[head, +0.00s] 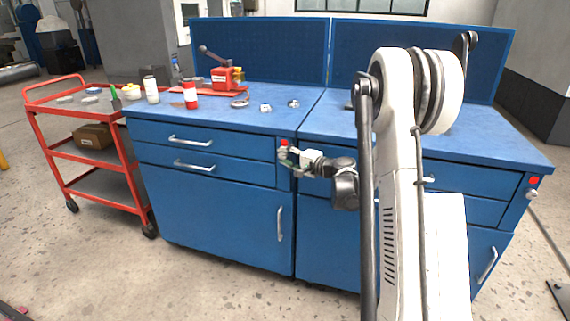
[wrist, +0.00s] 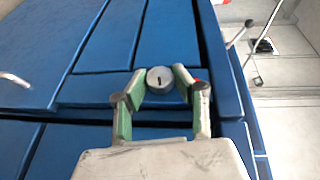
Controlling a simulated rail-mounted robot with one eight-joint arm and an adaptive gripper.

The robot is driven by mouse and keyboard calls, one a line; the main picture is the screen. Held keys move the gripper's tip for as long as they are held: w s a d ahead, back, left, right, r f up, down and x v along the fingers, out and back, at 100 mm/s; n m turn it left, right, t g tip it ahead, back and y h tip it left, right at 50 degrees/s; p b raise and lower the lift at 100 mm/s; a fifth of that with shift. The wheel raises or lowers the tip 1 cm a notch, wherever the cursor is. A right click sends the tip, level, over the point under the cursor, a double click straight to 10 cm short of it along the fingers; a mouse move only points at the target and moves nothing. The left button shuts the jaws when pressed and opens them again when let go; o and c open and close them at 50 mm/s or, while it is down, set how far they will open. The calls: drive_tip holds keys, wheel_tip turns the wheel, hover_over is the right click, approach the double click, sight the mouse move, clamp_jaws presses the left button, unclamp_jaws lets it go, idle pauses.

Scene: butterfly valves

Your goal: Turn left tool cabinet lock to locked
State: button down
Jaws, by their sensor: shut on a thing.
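The left tool cabinet (head: 225,220) is blue, with a lock at the upper right of its front. The lock is a round grey knob (wrist: 160,78) with a small dark slot, nearly upright in the wrist view. A red marker (head: 284,143) sits just above the lock in the head view; a bit of red also shows behind the right finger in the wrist view. My gripper (head: 288,158) is at the lock. In the wrist view its green-padded fingers (wrist: 158,85) are closed around the knob from both sides. In the head view the gripper mostly hides the knob.
The right cabinet (head: 487,213) has its own lock (head: 532,194) and red marker (head: 534,181). Drawer handles (head: 190,139) and a door handle (head: 280,224) stick out from the left cabinet. A red vise (head: 222,77) and bottles stand on top. A red cart (head: 100,150) stands left.

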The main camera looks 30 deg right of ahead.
drive_tip(key=shift+f+t+b, duration=0.15)
drive_tip(key=shift+t+b, duration=0.4)
drive_tip(key=shift+t, duration=0.05)
drive_tip(key=shift+m+y, duration=0.3)
drive_tip(key=c, duration=1.4)
unclamp_jaws()
drive_tip(key=v, duration=1.2)
drive_tip(key=shift+a, duration=0.1)
